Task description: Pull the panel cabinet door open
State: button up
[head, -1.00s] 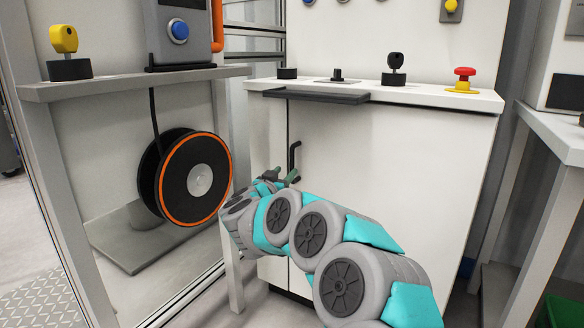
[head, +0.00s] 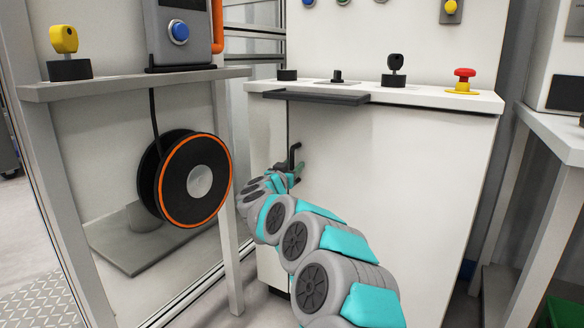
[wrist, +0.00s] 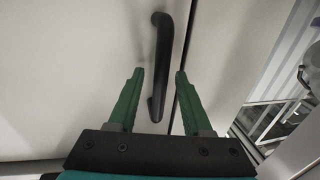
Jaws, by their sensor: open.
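The panel cabinet door (head: 390,180) is a white panel under the cabinet's top, and it looks shut. Its black bar handle (head: 294,158) stands upright near the door's left edge. In the wrist view the handle (wrist: 163,60) runs up from between the fingers, and a door seam shows just right of it. My gripper (head: 296,168) is at the handle's height in the head view. In the wrist view its green fingers (wrist: 158,75) are open, one on each side of the handle's lower part. I cannot tell whether either finger touches it.
A dark ledge (head: 316,96) juts out above the handle. A red emergency button (head: 464,80) sits on the cabinet top. A white table (head: 555,135) stands at the right.

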grip_shut()
dwell(1.3)
